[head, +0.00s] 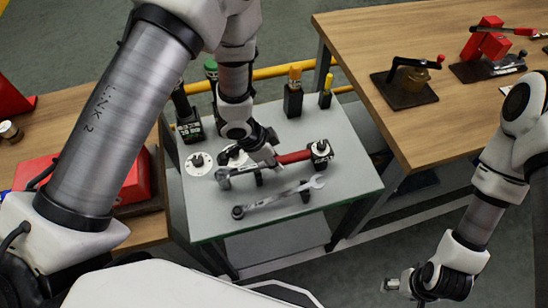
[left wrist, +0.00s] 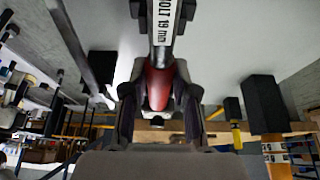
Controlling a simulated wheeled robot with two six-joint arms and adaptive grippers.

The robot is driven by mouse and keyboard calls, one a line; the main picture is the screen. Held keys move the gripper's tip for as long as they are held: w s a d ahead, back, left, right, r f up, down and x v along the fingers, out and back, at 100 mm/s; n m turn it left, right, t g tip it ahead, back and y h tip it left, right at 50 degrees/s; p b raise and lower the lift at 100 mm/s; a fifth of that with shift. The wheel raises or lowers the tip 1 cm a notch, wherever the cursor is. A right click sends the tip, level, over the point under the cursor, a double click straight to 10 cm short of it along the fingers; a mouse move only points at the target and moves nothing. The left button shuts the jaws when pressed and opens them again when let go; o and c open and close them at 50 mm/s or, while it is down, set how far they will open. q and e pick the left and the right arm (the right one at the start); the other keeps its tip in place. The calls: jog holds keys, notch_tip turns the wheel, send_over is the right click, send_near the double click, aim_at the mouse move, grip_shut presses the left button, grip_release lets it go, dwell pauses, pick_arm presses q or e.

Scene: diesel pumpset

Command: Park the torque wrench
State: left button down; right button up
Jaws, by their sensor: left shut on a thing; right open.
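The torque wrench has a red grip (head: 295,157) and a dark block-like part at its right end, over the grey-topped table (head: 350,185). My left gripper (head: 268,153) is shut on it near the red part. In the left wrist view the red part (left wrist: 158,85) sits between the fingers of my left gripper (left wrist: 158,105). A pale strip (left wrist: 163,30) printed "BOLT 19 mm" shows beyond it. I cannot tell whether the wrench touches its support. My right gripper (head: 400,285) is open and empty, low at the right, away from the table.
A combination spanner (head: 278,197) lies on dark posts in front of the wrench. A wooden bench (head: 420,130) with red-and-black devices is at the right.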

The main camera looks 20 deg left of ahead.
pick_arm(q)
jog(key=shift+f+b, duration=0.45)
jog(key=shift+f, duration=0.2)
jog(key=c, duration=0.8)
grip_release()
jog(key=shift+r, duration=0.1)
jog(key=v, duration=1.2)
jog(key=shift+d, duration=0.1)
